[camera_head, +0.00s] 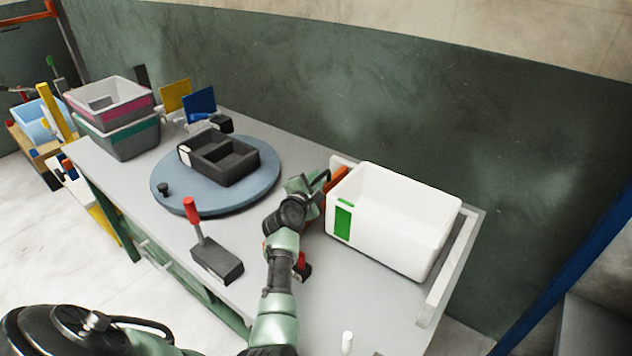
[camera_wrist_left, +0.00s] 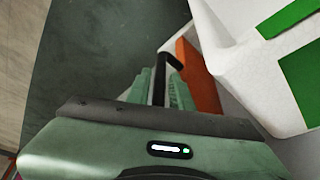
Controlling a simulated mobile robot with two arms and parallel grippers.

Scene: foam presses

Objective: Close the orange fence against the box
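The white box (camera_head: 385,225) with a green label (camera_head: 343,219) stands on the right of the table. The orange fence (camera_head: 337,183) is at the box's left side, mostly hidden by my gripper and the box. In the left wrist view the orange fence (camera_wrist_left: 200,82) stands beside the box (camera_wrist_left: 235,75), with a narrow gap visible near its lower end. A black handle (camera_wrist_left: 168,62) projects from the fence. My left gripper (camera_head: 318,186) is at this handle. Its green fingers (camera_wrist_left: 160,88) lie close on both sides of the handle and appear shut on it. My right gripper is not in view.
A pale rail (camera_head: 449,265) borders the box's right side. A blue-grey turntable (camera_head: 215,198) carries a dark divided tray (camera_head: 220,160). A dark block with a red lever (camera_head: 217,260) is at the front, a small white cylinder (camera_head: 347,342) near the front edge. Stacked crates (camera_head: 113,110) stand at left.

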